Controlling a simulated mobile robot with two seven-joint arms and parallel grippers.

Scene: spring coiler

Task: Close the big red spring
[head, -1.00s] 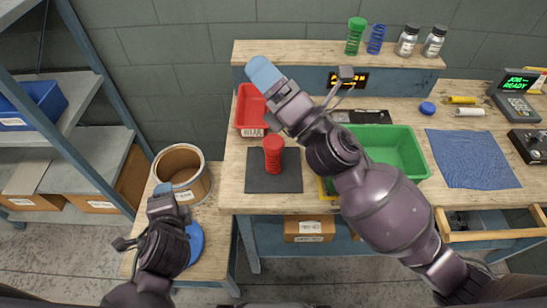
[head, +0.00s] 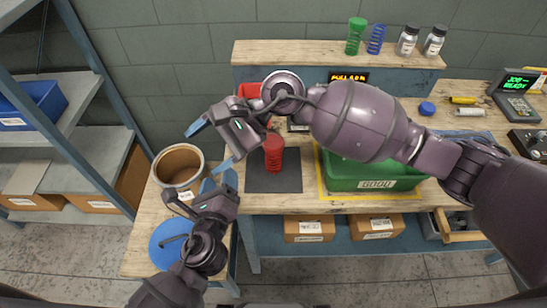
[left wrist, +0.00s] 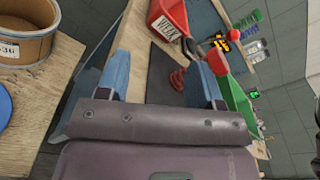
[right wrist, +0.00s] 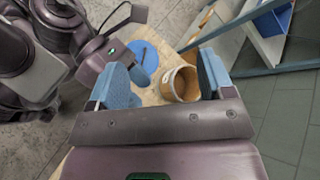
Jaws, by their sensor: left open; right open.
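The big red spring (head: 274,152) stands upright on a dark mat (head: 274,181) on the workbench. In the left wrist view the spring (left wrist: 178,79) is partly hidden behind one finger. My left gripper (head: 218,178) is open and empty, left of the spring and apart from it, near the bench's left edge. My right gripper (head: 214,142) is open and empty, up and left of the spring, with its forearm crossing above the bench. In the right wrist view its open fingers (right wrist: 160,82) face down toward the side table.
A brown drum (head: 165,174) and a blue disc (head: 163,250) sit on the side table. A red bin (left wrist: 160,35) stands behind the mat. A green bin (head: 350,184) is to its right. Green (head: 355,37) and blue (head: 376,40) springs stand on the rear shelf. My two grippers are close together.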

